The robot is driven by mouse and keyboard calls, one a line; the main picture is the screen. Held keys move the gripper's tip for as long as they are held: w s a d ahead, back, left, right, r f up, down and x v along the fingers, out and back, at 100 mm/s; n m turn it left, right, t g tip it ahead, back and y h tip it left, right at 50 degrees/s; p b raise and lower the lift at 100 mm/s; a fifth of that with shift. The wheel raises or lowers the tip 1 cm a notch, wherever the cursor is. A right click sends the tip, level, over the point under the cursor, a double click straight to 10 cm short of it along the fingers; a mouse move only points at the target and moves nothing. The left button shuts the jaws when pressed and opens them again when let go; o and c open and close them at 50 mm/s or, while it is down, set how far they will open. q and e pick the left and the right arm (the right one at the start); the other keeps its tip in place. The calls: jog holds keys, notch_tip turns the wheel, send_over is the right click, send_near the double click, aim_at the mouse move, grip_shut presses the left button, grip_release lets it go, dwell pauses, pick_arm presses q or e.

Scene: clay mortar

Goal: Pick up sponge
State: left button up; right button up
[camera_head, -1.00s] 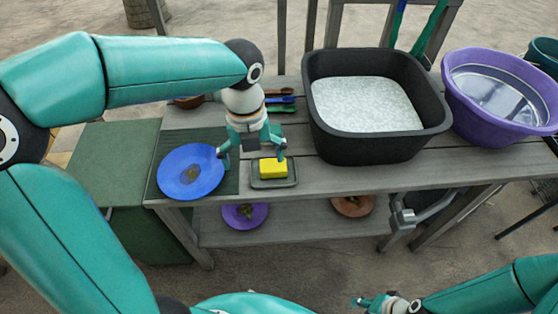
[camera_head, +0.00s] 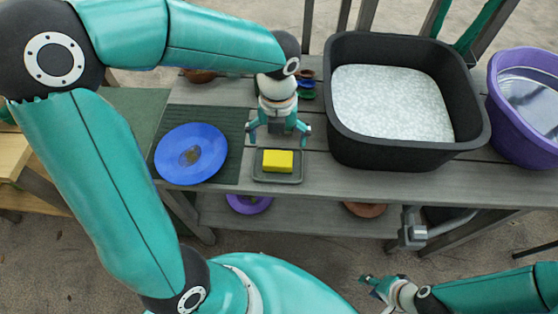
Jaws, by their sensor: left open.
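The yellow sponge (camera_head: 278,160) lies in a small dark tray (camera_head: 277,178) near the front edge of the grey wooden table. My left gripper (camera_head: 277,140) points down just behind the sponge, its fingers spread wide and nothing between them. The whole sponge shows, apart from the fingers. My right gripper (camera_head: 372,290) is low at the bottom right, in front of the table and away from the sponge. It is small there, and I cannot tell how its fingers stand.
A blue plate (camera_head: 190,153) with a brown stain lies on a dark mat left of the tray. A black tub (camera_head: 345,145) of foamy water stands to the right, with a purple basin (camera_head: 530,140) beyond it. A lower shelf holds a purple plate (camera_head: 248,205) and a brown dish (camera_head: 364,210).

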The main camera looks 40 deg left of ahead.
aim_at(278, 156)
pick_arm(q)
notch_tip(278, 156, down, 9)
jog(key=shift+w+r+b, duration=0.1)
jog(key=shift+r+b, duration=0.1)
jog(key=shift+b, duration=0.5)
jog(key=c, duration=1)
